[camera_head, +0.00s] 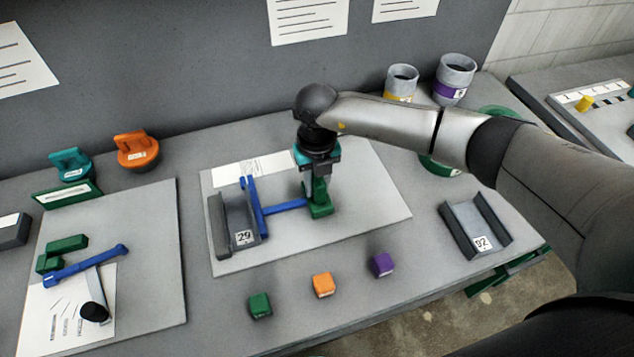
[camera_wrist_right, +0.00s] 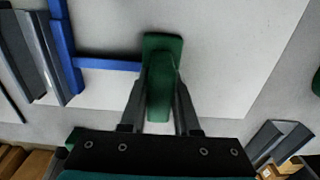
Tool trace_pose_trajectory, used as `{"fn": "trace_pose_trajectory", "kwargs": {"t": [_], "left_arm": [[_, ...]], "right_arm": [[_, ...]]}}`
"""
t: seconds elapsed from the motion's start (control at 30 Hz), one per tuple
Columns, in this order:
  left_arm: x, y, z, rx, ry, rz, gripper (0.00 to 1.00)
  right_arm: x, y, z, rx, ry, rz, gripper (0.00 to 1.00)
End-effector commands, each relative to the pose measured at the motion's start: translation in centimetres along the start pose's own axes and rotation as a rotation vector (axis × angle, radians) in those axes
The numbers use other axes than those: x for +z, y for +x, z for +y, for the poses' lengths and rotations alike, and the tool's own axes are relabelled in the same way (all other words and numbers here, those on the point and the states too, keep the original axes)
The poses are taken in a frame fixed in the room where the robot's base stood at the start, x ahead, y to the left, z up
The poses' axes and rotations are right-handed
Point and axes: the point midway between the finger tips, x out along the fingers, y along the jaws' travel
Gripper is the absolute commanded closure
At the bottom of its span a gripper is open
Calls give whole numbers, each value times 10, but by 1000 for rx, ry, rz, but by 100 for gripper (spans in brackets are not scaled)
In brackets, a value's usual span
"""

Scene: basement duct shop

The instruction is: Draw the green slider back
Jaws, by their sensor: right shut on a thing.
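The green slider (camera_head: 320,205) stands on the light board in the middle of the table, at the right end of a blue bar (camera_head: 284,206). The bar joins a longer blue piece (camera_head: 251,192) beside the grey channel marked 29 (camera_head: 223,232). My right gripper (camera_head: 318,186) reaches down from above and is shut on the green slider. In the right wrist view the fingers (camera_wrist_right: 160,112) close on both sides of the upright part of the green slider (camera_wrist_right: 163,50). The lower part of the slider is partly hidden by the fingers. My left gripper is not in view.
Green (camera_head: 260,305), orange (camera_head: 323,285) and purple (camera_head: 383,264) blocks lie along the front. A grey channel marked 92 (camera_head: 476,229) lies at right. Two cups, one with a purple band (camera_head: 454,80), stand behind my arm. A second board (camera_head: 155,250) is at left.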

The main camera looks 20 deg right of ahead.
Motion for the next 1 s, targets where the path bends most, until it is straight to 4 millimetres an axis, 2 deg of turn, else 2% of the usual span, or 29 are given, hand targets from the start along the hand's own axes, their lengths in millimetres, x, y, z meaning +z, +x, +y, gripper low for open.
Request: {"fn": "trace_pose_trajectory", "kwargs": {"t": [0.37,0.47,0.73,0.83,1.0], "left_arm": [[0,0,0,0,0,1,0],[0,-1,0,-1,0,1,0],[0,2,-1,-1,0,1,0],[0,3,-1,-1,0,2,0],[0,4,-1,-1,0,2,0]], "right_arm": [[1,-1,-5,0,2,-1,100],[1,-1,-22,-3,5,0,100],[0,0,-88,-4,7,0,100],[1,0,-101,-2,5,-1,100],[1,-1,-106,-1,2,-2,100]]}}
